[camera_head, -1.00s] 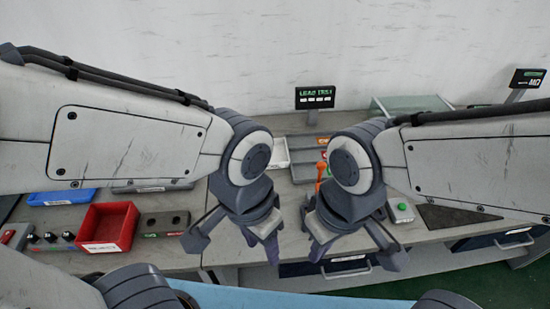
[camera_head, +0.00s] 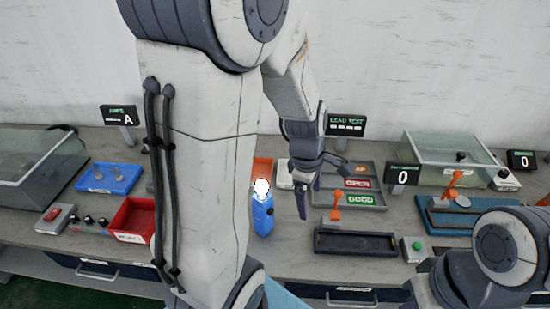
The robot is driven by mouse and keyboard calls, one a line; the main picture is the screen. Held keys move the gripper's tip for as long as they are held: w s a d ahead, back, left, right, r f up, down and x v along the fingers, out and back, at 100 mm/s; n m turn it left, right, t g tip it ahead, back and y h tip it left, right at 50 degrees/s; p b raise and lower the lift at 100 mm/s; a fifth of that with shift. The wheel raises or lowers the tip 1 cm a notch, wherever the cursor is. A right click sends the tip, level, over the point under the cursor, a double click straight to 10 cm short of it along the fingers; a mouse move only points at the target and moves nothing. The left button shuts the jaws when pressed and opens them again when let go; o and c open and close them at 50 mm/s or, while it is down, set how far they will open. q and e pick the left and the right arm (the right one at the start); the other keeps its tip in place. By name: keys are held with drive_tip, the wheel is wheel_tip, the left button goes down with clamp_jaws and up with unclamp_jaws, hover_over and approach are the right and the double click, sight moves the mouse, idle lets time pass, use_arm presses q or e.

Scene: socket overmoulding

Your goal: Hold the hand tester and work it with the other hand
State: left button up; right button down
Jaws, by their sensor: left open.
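A blue hand-sized device with a bright white top (camera_head: 263,216), which looks like the hand tester, stands on the bench near the middle of the head view. My left forearm passes just to its left and close to the camera. My left gripper (camera_head: 312,188) points down to the right of the device, open and with nothing seen between its fingers. It is apart from the device in the picture. My right arm shows only at the lower right, and its fingers are not seen.
A tray with OPEN and GOOD labels (camera_head: 378,196) and a dark tray with an orange clamp (camera_head: 355,244) lie to the right. A green-button box (camera_head: 413,249) is beside them. A red bin (camera_head: 133,219) and a blue tray (camera_head: 108,178) are at left.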

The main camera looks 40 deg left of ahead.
use_arm(q)
drive_tip(key=a+f+n+p, duration=0.1)
drive_tip(key=a+n, duration=0.8)
drive_tip(key=a, duration=0.1)
drive_tip(key=n, duration=0.6)
hover_over(262, 198)
drive_tip(key=shift+s+a+f+t+y+p, duration=0.1)
drive_tip(key=shift+a+f+t+y+p, duration=0.1)
drive_tip(key=shift+f, duration=0.25)
drive_tip(key=shift+s+a+f+t+y+p, duration=0.1)
drive_tip(key=shift+f+y+p, duration=0.1)
drive_tip(key=shift+f, duration=0.25)
drive_tip(key=shift+a+f+n, duration=0.15)
drive_tip(key=shift+f+n, duration=0.1)
drive_tip(key=shift+n, duration=0.05)
drive_tip(key=f+b, duration=0.1)
drive_tip(key=f, duration=0.2)
drive_tip(key=w+f+b, duration=0.1)
drive_tip(key=f, duration=0.2)
drive_tip(key=f+b, duration=0.2)
drive_tip(key=f, duration=0.2)
drive_tip(key=shift+w, duration=0.25)
clamp_jaws()
drive_tip(key=c, duration=0.9)
unclamp_jaws()
drive_tip(key=c, duration=0.5)
